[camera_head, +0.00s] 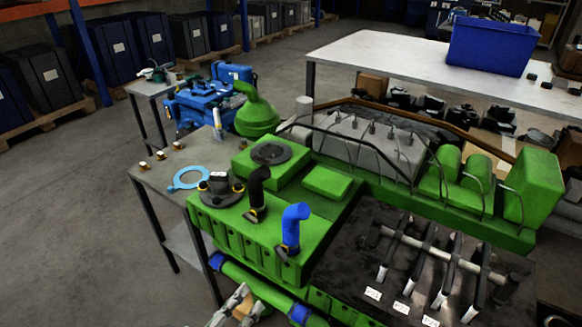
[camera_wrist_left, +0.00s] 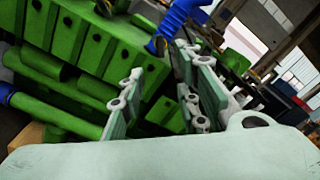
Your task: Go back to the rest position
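My left gripper (camera_head: 238,304) shows at the bottom edge of the head view, in front of the green engine (camera_head: 240,235) and close to its lower front pipe. In the left wrist view its two fingers (camera_wrist_left: 165,100) stand apart, with nothing held between them. Most of my left arm is outside the head view. My right gripper is not in view. The engine carries a blue elbow pipe (camera_head: 293,228) and a black elbow pipe (camera_head: 257,190) on its near top.
A grey workbench (camera_head: 160,185) beside the engine holds a light-blue gasket ring (camera_head: 188,178) and small brass parts. A white table (camera_head: 390,55) with a blue crate (camera_head: 490,45) stands behind. Open floor (camera_head: 70,220) lies at the left.

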